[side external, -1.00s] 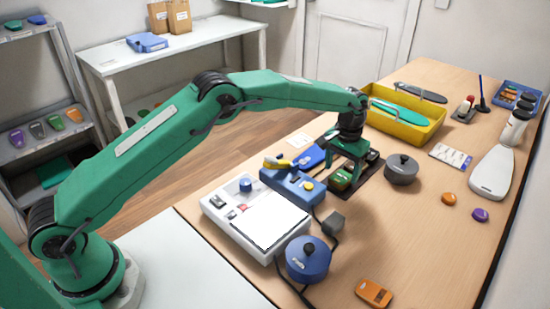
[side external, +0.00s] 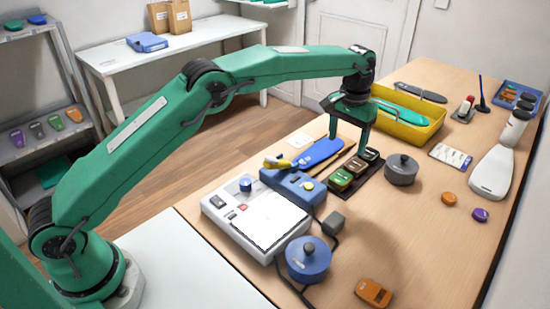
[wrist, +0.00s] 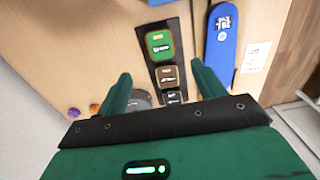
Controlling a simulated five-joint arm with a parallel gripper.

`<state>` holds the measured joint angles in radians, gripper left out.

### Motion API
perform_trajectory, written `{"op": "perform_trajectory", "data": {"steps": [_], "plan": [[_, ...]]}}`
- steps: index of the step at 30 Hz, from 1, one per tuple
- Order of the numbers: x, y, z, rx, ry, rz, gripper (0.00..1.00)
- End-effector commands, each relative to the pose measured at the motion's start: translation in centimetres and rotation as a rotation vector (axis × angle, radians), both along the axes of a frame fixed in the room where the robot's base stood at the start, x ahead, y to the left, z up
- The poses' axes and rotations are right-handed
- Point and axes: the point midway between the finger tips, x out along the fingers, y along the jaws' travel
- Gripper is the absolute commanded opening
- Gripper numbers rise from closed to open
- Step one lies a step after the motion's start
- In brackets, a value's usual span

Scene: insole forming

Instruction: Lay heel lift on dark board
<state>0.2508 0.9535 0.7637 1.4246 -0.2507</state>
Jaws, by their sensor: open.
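The dark board (side external: 347,203) lies on the wooden bench. On it, in a row, rest a green heel lift (side external: 341,179), a brown one (side external: 355,166) and a dark one (side external: 369,154). In the wrist view, the board (wrist: 157,25) also shows with the green lift (wrist: 159,45) nearest its far end, then the brown lift (wrist: 167,76) and the dark lift (wrist: 173,98). My gripper (side external: 349,142) is open and empty above the board, apart from the lifts. In the wrist view, my gripper's fingers (wrist: 163,80) are spread on either side of the row.
A yellow bin (side external: 405,132) is behind. A blue device (side external: 292,186) and white machine (side external: 222,214) sit nearer.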

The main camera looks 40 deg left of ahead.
Motion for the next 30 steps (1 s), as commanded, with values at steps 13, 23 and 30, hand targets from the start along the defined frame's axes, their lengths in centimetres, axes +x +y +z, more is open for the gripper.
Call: {"op": "perform_trajectory", "data": {"steps": [13, 23, 30], "plan": [[-0.1, 0.1, 0.2, -0.001, -0.002, 0.0, 0.69], [-1.7, 1.9, 4.3, -0.01, -0.045, 0.002, 0.69], [-4.9, 4.4, 9.1, -0.02, -0.101, 0.002, 0.69]]}}
